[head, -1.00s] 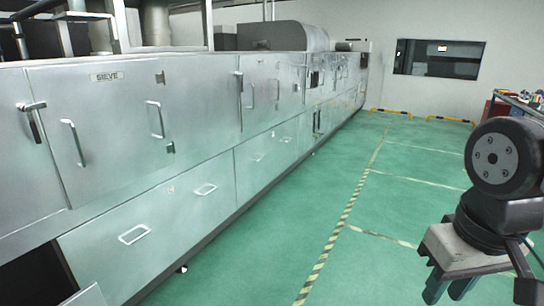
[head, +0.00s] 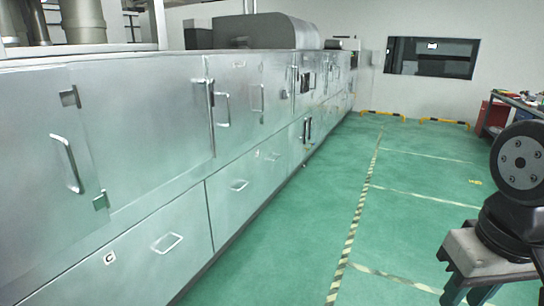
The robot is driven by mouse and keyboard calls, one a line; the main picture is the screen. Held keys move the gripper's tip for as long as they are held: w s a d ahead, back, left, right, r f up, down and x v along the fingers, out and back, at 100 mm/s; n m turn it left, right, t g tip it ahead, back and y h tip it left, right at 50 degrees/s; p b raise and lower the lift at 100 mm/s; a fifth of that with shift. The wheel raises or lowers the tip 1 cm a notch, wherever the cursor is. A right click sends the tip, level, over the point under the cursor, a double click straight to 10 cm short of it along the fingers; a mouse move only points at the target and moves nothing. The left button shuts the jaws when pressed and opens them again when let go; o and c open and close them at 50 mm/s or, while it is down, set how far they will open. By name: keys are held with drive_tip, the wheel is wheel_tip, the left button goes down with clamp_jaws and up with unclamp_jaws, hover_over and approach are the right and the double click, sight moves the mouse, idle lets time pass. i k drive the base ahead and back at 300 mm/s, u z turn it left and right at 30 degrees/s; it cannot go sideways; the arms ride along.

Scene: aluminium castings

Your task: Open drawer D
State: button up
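A long row of metal cabinets runs along the left with low drawers under tall doors. The nearest low drawer front (head: 135,262) carries a white label with the letter C and a bar handle (head: 167,243). Beyond it is another closed drawer front (head: 245,205) with a bar handle (head: 239,185); no letter on it is readable, so I cannot tell which drawer is D. My gripper (head: 467,293) is at the lower right, over the floor and well apart from the cabinets. Its fingers point down with a gap between them, empty; the tips are near the frame edge.
The green floor (head: 300,230) is clear along the cabinets, with a striped line (head: 355,210) running away from me. Yellow-black barriers (head: 443,121) stand by the far wall. A workbench (head: 515,103) with items is at the right. Door handles (head: 67,163) project from the upper cabinets.

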sight(239, 174)
drive_tip(key=z, duration=0.05)
drive_tip(key=i, duration=2.25)
drive_tip(key=u, duration=0.15)
drive_tip(key=i, duration=1.8)
drive_tip(key=u, duration=0.15)
